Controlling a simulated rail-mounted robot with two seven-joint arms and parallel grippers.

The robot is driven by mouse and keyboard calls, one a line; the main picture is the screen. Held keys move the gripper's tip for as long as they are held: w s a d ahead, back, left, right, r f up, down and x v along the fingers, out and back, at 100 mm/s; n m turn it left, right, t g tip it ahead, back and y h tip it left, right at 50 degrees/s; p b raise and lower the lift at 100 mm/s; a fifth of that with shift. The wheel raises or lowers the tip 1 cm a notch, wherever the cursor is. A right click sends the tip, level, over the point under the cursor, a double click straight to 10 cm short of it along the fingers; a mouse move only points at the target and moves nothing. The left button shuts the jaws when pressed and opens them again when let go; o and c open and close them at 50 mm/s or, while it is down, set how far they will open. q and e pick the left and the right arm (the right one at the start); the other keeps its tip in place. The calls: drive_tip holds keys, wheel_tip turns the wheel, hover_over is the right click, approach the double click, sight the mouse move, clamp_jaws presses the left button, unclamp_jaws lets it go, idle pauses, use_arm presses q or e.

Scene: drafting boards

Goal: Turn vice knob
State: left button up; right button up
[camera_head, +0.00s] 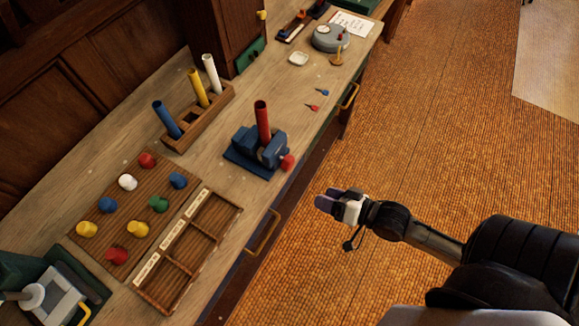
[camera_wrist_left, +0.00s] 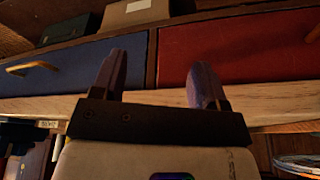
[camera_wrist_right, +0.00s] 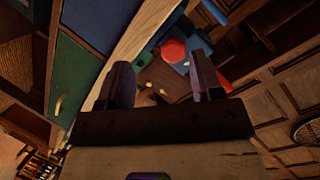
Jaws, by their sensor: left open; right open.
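The blue vice (camera_head: 259,150) stands on the bench with a red tube (camera_head: 262,121) upright in it. Its red knob (camera_head: 288,162) faces the bench's front edge. In the right wrist view the red knob (camera_wrist_right: 173,51) shows above and between the fingers, ahead of them. My right gripper (camera_head: 323,200) is open and empty, off the bench's front edge, to the right of and below the knob in the head view, apart from it. My left gripper (camera_wrist_left: 160,82) shows only in its wrist view, open and empty, facing blue and red drawer fronts.
A wooden rack (camera_head: 197,118) holds blue, yellow and white tubes behind the vice. A pegboard (camera_head: 100,222) with coloured knobs and a divided tray (camera_head: 191,251) lie to the left. Small red and blue darts lie right of the vice. Drawer handles (camera_head: 263,232) stick out in front.

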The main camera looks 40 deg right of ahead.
sight(293, 163)
drive_tip(key=w+m+t+b, duration=0.1)
drive_tip(key=w, duration=0.3)
drive_tip(key=w+r+m+t, duration=0.1)
drive_tip(key=w, duration=0.3)
drive_tip(key=w+r+t+b, duration=0.1)
drive_tip(key=w, duration=0.2)
drive_tip(key=shift+w+d+m+t+y+b, duration=0.15)
drive_tip(key=shift+w+m+t+y+b, duration=0.15)
drive_tip(key=shift+w+m+y+b, duration=0.1)
drive_tip(key=shift+x, duration=0.9)
drive_tip(key=c, duration=0.6)
drive_tip(key=shift+c, duration=0.2)
